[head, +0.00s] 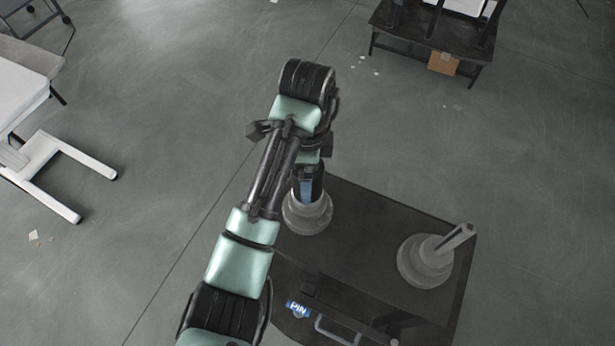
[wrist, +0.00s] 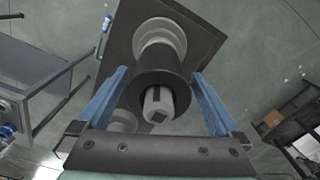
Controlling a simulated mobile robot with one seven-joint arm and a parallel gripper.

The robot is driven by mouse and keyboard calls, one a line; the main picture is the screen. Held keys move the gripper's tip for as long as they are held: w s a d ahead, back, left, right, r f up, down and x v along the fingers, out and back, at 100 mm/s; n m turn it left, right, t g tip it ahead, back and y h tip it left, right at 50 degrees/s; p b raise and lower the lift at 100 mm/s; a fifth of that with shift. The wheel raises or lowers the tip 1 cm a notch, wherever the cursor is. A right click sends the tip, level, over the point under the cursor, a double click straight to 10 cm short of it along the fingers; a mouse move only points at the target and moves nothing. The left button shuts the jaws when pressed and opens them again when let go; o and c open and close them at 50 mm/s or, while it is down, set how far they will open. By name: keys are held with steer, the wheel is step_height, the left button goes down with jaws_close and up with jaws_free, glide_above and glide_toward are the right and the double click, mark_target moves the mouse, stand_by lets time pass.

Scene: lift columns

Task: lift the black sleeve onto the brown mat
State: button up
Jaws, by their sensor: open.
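The black sleeve (wrist: 165,72) is a wide dark cylinder. In the wrist view it surrounds a pale grey post (wrist: 158,103), whose end shows through the opening. The sleeve and post stand on a round stepped grey base (head: 307,214), which also shows in the wrist view (wrist: 160,33). My gripper (wrist: 160,74) is open, with one blue finger on each side of the sleeve. Whether the fingers touch it cannot be told. In the head view my gripper (head: 308,190) is above this base, and my arm hides much of the sleeve. I cannot make out a brown mat.
A second stepped grey base (head: 425,262) with a bare slanting-looking post stands at the right of the dark table (head: 385,215). The tabletop between the bases is clear. A brown box (head: 443,63) is by a dark bench at the back. White furniture (head: 55,165) is far left.

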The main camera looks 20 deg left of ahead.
steer(key=shift+s+f, duration=0.1)
steer(key=shift+f, duration=1.25)
steer(key=c, duration=1.5)
steer(key=shift+r, duration=0.1)
steer(key=shift+r, duration=0.4)
step_height(320, 180, up, 17)
steer(key=p, duration=0.8)
steer(key=shift+r, duration=0.2)
